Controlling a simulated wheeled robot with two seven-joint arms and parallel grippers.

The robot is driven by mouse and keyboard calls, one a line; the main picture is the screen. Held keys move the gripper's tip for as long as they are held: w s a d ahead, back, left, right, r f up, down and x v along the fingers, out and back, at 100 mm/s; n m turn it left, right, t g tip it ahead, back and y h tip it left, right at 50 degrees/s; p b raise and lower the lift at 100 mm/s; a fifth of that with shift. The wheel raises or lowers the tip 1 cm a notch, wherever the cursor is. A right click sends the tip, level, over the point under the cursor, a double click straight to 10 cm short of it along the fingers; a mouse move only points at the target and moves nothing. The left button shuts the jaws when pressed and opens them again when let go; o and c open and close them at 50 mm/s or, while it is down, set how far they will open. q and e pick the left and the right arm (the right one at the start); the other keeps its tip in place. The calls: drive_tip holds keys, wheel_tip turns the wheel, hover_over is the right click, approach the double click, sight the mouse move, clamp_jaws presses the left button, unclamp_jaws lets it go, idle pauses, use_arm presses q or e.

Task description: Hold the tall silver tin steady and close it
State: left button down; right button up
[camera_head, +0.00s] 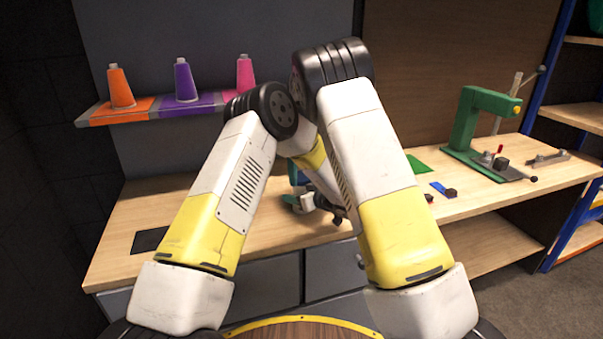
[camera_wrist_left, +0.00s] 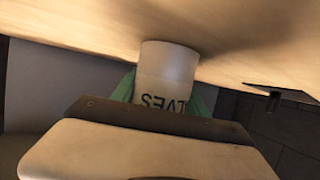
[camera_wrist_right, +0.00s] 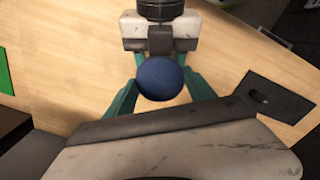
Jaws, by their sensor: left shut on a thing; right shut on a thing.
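The tall silver tin (camera_wrist_left: 165,65) stands upright on the bench in the left wrist view, with dark lettering upside down on its side. My left gripper (camera_wrist_left: 163,95) is shut around it, a green finger on each side. A round blue lid (camera_wrist_right: 160,79) shows from above in the right wrist view. My right gripper (camera_wrist_right: 160,92) is shut on it, one green finger on each side. The tin's body is hidden under the lid there, so I cannot tell whether the lid is fully seated. In the head view my arms hide most of the tin and lid.
The wooden bench (camera_head: 112,262) has a dark plate (camera_head: 148,240) at its left. A green press (camera_head: 470,120) stands at the right. Orange, purple (camera_head: 183,80) and pink cones sit on a wall shelf. Small items and a green mat (camera_head: 417,164) lie right of my arms.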

drive_tip(key=m, duration=0.4)
drive_tip(key=shift+m, duration=0.3)
drive_tip(key=m, duration=0.5)
drive_tip(key=shift+m, duration=0.4)
drive_tip(key=o, duration=1.6)
drive_tip(key=shift+c, duration=0.2)
drive_tip(key=shift+r, duration=0.1)
drive_tip(key=shift+r, duration=2.15)
drive_tip(key=shift+c, duration=0.3)
